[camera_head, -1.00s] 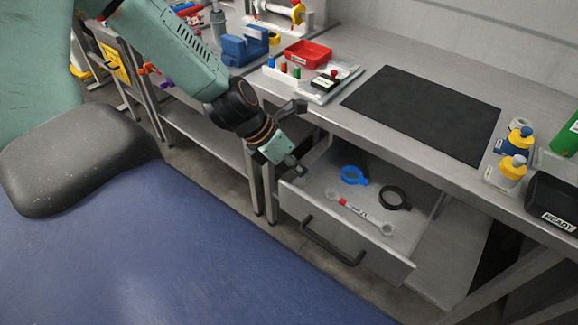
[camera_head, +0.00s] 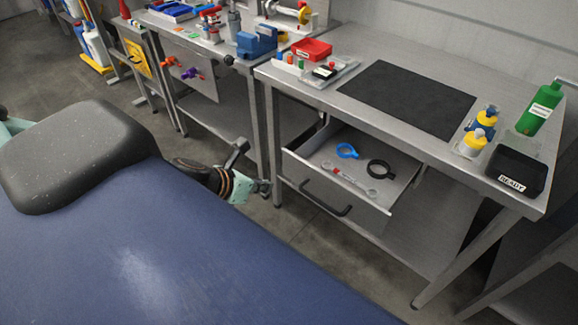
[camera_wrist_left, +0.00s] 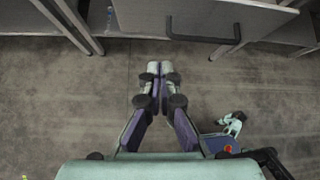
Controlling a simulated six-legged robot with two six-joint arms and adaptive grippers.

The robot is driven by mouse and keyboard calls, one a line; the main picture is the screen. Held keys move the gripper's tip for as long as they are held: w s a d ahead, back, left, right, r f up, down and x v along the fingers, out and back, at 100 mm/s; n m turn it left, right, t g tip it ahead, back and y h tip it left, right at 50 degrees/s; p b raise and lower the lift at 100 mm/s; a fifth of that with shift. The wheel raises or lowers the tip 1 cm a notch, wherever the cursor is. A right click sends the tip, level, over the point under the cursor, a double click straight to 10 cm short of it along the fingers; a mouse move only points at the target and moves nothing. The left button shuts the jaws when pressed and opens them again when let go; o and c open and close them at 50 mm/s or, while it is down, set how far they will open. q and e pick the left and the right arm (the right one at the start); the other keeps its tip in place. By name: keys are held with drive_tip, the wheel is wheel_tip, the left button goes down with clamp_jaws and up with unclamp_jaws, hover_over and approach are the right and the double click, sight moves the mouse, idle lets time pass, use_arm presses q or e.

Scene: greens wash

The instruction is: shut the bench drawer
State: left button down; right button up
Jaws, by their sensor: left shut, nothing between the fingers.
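The bench drawer (camera_head: 338,207) hangs under the right-hand bench and is pulled open. A blue ring (camera_head: 346,151), a black ring (camera_head: 381,169) and a wrench with a red mark (camera_head: 349,180) lie in it. Its dark bar handle (camera_head: 326,197) is on the front. My left gripper (camera_head: 265,187) is left of the drawer front, apart from it. In the left wrist view my left gripper (camera_wrist_left: 160,68) is shut and empty over the floor, with the drawer front (camera_wrist_left: 150,18) and handle (camera_wrist_left: 205,39) ahead, the handle to its right. My right gripper is not in view.
Bench legs (camera_head: 272,140) stand left of the drawer. Floor in front is clear.

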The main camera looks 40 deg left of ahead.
use_arm(q)
drive_tip(key=a+y, duration=0.1)
drive_tip(key=a, duration=0.1)
drive_tip(key=m+b, duration=0.1)
drive_tip(key=b, duration=1.9)
approach(296, 174)
drive_tip(key=shift+x, duration=2.9)
